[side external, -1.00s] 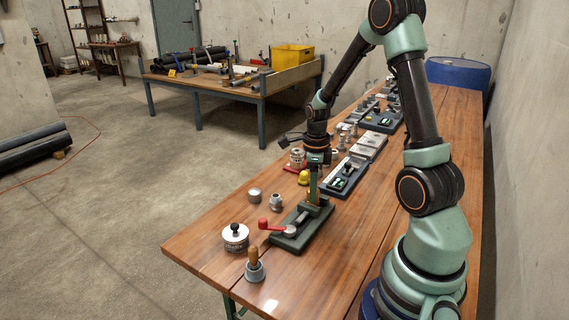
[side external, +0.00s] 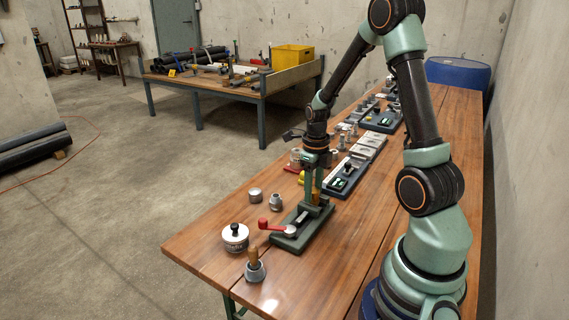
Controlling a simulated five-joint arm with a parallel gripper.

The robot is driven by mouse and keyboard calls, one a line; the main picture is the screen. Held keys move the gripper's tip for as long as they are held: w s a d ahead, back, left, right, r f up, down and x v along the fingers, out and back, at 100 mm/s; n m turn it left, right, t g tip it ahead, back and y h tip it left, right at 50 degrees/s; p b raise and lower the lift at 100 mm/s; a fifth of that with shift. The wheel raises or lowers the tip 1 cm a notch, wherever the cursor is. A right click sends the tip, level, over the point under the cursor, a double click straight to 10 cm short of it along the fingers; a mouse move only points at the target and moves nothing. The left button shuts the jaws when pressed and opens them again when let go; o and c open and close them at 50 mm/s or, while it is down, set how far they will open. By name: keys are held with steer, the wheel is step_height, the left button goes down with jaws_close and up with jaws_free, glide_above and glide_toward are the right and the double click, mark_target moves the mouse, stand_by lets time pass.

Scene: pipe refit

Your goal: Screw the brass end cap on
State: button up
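A dark green clamp fixture (side external: 290,241) with a red-handled lever (side external: 272,226) lies near the front of the wooden bench. My gripper (side external: 317,198) points down at the fixture's far end. A small brass-coloured piece (side external: 317,196) shows between or just behind its fingers; I cannot tell if they touch it, or whether this is the end cap. A yellow rounded piece (side external: 301,179) stands just behind and left of my gripper, partly hidden by it.
A round silver tin with a black knob (side external: 235,237), a grey pot with a wooden handle (side external: 254,268) and two small metal fittings (side external: 255,195) stand left of the fixture. A green tray (side external: 345,177) and several parts lie behind.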

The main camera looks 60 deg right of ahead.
steer(key=shift+o, duration=0.2)
steer(key=n, duration=0.4)
steer(key=shift+n, duration=1)
steer(key=n, duration=0.6)
steer(key=shift+d, duration=0.1)
steer(key=shift+n, duration=1.1)
steer(key=n, duration=0.3)
steer(key=shift+w+n, duration=0.1)
steer(key=shift+n, duration=0.3)
